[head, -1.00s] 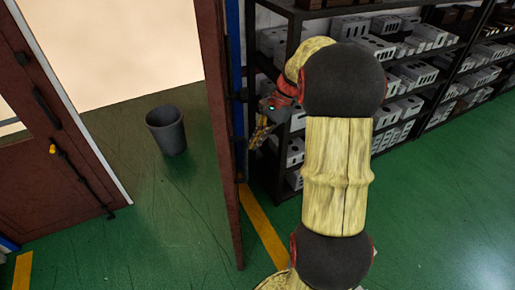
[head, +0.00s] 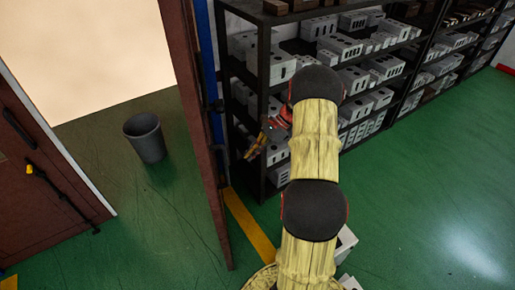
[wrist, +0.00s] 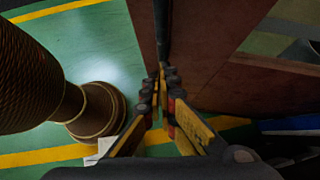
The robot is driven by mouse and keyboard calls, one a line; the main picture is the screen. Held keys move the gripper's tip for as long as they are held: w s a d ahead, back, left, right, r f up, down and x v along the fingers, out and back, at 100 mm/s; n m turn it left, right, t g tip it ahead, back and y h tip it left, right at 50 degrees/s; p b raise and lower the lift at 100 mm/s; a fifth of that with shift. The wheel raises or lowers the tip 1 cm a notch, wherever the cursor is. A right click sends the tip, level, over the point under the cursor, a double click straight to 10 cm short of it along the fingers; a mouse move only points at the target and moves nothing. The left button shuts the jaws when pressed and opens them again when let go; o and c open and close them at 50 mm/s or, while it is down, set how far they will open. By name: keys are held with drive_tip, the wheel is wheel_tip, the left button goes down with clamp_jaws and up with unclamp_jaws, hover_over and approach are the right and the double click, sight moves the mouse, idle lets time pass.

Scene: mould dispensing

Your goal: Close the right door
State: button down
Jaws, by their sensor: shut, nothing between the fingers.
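The right door (head: 196,130) is a reddish-brown panel seen nearly edge-on in the head view, standing open. In the wrist view its brown face (wrist: 215,45) fills the upper right, with a dark upright bar (wrist: 163,30) along it, perhaps its handle. My gripper (head: 250,156) is to the right of the door in the head view, in front of the shelves. In the wrist view my gripper (wrist: 160,90) has its fingers together and empty, close to the lower end of the bar. I cannot tell whether they touch it.
The left door (head: 35,165) with a yellow-tipped handle bar stands at the left. A grey bin (head: 145,137) is on the floor between the doors. Shelves (head: 262,60) of grey blocks stand behind my arm. Green floor (head: 430,190) is clear at the right.

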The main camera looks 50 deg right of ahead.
drive_tip(key=w+a+f, duration=0.2)
drive_tip(key=a, duration=0.3)
drive_tip(key=shift+w+a, duration=0.2)
